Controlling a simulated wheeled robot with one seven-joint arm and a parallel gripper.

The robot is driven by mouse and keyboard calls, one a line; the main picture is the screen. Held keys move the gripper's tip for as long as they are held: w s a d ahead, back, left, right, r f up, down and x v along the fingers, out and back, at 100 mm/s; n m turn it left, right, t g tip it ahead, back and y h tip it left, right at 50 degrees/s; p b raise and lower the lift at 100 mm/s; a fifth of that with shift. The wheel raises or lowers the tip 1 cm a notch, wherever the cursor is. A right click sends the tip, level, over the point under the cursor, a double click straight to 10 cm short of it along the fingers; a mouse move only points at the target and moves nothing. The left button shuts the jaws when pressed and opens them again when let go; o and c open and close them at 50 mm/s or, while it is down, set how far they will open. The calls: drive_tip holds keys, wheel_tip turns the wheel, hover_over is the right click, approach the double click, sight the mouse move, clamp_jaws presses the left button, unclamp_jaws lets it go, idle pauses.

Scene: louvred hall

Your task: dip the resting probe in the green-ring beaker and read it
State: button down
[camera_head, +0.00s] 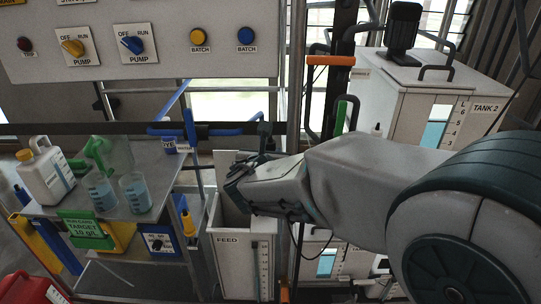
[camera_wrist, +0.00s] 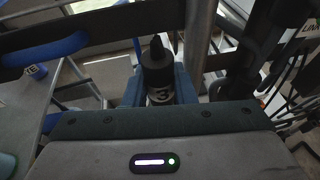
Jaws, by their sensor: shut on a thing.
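My gripper (camera_head: 240,178) is over the white FEED tank (camera_head: 228,262). In the wrist view its blue jaws are shut on a black, cone-topped piece (camera_wrist: 158,72) with a white label reading 3. I cannot tell whether this is the probe; its lower end is hidden.
A white jug (camera_head: 45,172), a green jug (camera_head: 96,152) and a blue DYE pot (camera_head: 169,146) stand on the bench (camera_head: 58,212). A green TARGET sign (camera_head: 85,230) hangs at its front. Blue rails and pipes lie between bench and tank. A pump panel (camera_head: 140,40) hangs above.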

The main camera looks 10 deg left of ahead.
wheel_tip(320, 180, up, 11)
drive_tip(key=p, duration=0.8)
drive_tip(key=shift+d, duration=0.1)
